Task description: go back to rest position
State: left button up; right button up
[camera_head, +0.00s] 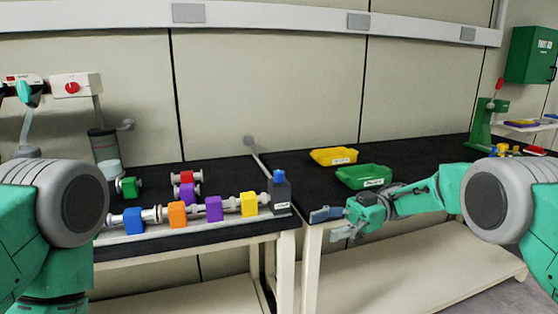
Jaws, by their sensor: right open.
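My right gripper (338,223) is open and empty. It is in front of the right table's front edge, near that table's left end. My right arm (425,196) reaches in from the right, bent at the elbow. My left arm (70,200) shows only as a shoulder at the left edge, and the left gripper is out of view.
A green bin (363,177) and a yellow bin (333,156) stand on the right black table (415,160). The left table holds a pipe row with blue, orange, purple and yellow blocks (213,208). A green press (485,125) stands at the far right.

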jog(key=w+a+f+m+t+y, duration=0.2)
jog(key=w+f+m+t+y, duration=0.15)
jog(key=f+m+t, duration=0.8)
jog(key=s+d+f+m+t+h, duration=0.3)
jog(key=f+m+h, duration=0.1)
jog(key=f+h, duration=0.15)
jog(key=s+d+f+m+t+h, duration=0.2)
jog(key=d+f+m+t+h, duration=0.15)
jog(key=f, duration=0.35)
jog(key=s+d+f+m+g+h, duration=0.1)
jog(key=s+d+f+g+h, duration=0.15)
jog(key=s+f, duration=0.35)
jog(key=s+d+f+m+g+h, duration=0.1)
jog(key=s+d+f+m+h, duration=0.2)
jog(key=s, duration=0.6)
jog(key=s+d+g+h, duration=0.2)
jog(key=s+d, duration=0.2)
jog(key=s, duration=0.5)
jog(key=s+d+g+h, duration=0.3)
jog(key=s+d, duration=0.1)
jog(key=s, duration=0.6)
jog(key=shift+s+d+f, duration=0.15)
jog(key=shift+s+f, duration=0.05)
jog(key=shift+s, duration=0.1)
jog(key=shift+g, duration=0.25)
